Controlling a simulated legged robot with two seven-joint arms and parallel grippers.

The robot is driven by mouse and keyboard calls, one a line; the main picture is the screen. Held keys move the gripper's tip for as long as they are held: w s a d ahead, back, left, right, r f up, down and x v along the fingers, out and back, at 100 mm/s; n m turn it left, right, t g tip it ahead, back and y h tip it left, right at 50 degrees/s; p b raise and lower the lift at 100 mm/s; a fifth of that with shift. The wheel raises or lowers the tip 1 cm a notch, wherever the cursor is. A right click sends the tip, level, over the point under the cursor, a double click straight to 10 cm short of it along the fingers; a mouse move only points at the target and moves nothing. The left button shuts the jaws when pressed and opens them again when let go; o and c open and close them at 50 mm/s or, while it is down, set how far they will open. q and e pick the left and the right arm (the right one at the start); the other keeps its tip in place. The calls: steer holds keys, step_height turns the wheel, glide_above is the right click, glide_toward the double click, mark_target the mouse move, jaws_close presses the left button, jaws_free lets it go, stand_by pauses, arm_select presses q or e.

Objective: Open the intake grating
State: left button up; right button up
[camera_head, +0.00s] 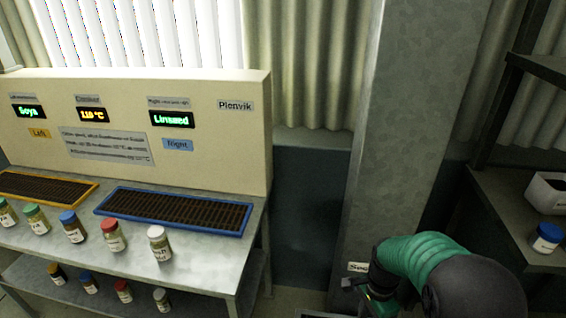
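I see nothing that I can surely name the intake grating. Two dark slatted grids lie on the metal table at left: one in a yellow frame (45,188) and one in a blue frame (175,211). My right arm, green and black, comes in at the bottom right. My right gripper (362,290) is low in front of the grey pillar, close to a small white label (358,267) that is partly readable. It is well to the right of the blue-framed grid. Its fingers are small and dark, and their opening is unclear. My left gripper is out of view.
A cream panel (200,95) with lit displays stands behind the metal table (215,270). Several jars with coloured lids (113,236) line its front, with more on the lower shelf. A grey pillar (405,120) stands centre right. A shelf at right holds a white bin (547,193) and blue-lidded jar (546,238).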

steer(key=s+a+r+n+t, duration=0.25)
steer(key=s+n, duration=0.25)
steer(key=n, duration=0.3)
steer(key=s+a+r+n+t, duration=0.1)
steer(key=s+a+n, duration=0.2)
steer(key=s+n, duration=0.3)
step_height(320, 180, up, 13)
steer(key=n+p, duration=0.2)
steer(key=p, duration=1)
steer(key=s+d+f+n+g+b, duration=0.1)
steer(key=f+n+b, duration=0.4)
steer(key=f+b, duration=0.5)
steer(key=s+d+f+n+g+b, duration=0.1)
steer(key=d+f+n+b, duration=0.3)
steer(key=f, duration=2.3)
steer(key=s+d+f+n+g+b, duration=0.1)
steer(key=f+n+b, duration=0.4)
steer(key=f+b, duration=1.1)
steer(key=shift+d+f+n+g, duration=0.4)
steer(key=shift+d+f+g, duration=0.35)
steer(key=shift+d+f, duration=0.35)
steer(key=shift+a+f, duration=0.1)
steer(key=shift+a, duration=0.05)
steer(key=shift+c, duration=0.4)
